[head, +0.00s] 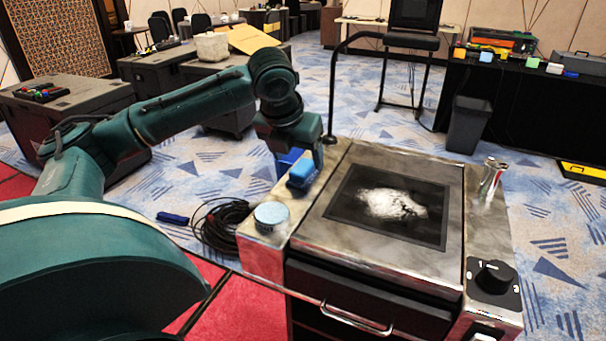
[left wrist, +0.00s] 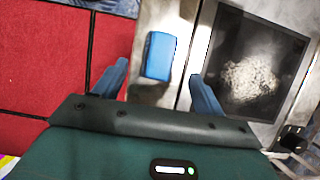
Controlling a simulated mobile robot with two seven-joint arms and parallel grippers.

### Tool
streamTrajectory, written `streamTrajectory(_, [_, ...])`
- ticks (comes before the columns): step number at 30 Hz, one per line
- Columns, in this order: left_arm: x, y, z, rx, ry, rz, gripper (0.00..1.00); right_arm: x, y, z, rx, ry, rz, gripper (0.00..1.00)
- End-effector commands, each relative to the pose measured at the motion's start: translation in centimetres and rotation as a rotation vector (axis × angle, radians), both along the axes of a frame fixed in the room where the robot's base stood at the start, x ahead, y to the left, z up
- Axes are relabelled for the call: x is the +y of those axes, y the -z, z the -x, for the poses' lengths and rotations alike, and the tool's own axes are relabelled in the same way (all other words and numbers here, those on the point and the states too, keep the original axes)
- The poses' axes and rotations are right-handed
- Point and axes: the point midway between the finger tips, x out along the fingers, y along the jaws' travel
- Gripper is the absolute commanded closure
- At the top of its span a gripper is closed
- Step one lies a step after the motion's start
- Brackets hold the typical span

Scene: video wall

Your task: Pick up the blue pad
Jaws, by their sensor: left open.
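The blue pad (head: 301,173) is a small rounded block lying on the left metal side strip of the stove-like unit. It also shows in the left wrist view (left wrist: 159,55), upper middle, lying between the lines of my two fingers. My left gripper (head: 304,161) is open and empty, with its fingers just above and around the pad in the head view. In the left wrist view its fingers (left wrist: 160,73) stand apart, one on each side of the pad, with visible gaps. I cannot tell the exact height. My right gripper is out of view.
The unit's dark top panel (head: 388,205) with a whitish patch lies right of the pad. A thin post (head: 331,100) rises behind the gripper.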

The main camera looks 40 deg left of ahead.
Motion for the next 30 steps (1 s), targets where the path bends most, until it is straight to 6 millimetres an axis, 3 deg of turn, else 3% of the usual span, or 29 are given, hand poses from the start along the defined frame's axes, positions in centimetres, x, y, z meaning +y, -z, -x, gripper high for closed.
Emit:
streamTrajectory(12, [0.8,4.2,-2.5,0.001,0.0,0.0,0.29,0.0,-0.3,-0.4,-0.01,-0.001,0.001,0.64])
streamTrajectory(21, [0.9,4.6,-2.7,-0.001,0.0,0.0,0.29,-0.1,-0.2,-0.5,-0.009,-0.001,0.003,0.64])
streamTrajectory(30, [0.9,4.6,-2.7,-0.001,0.0,0.0,0.53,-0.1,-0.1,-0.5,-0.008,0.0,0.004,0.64])
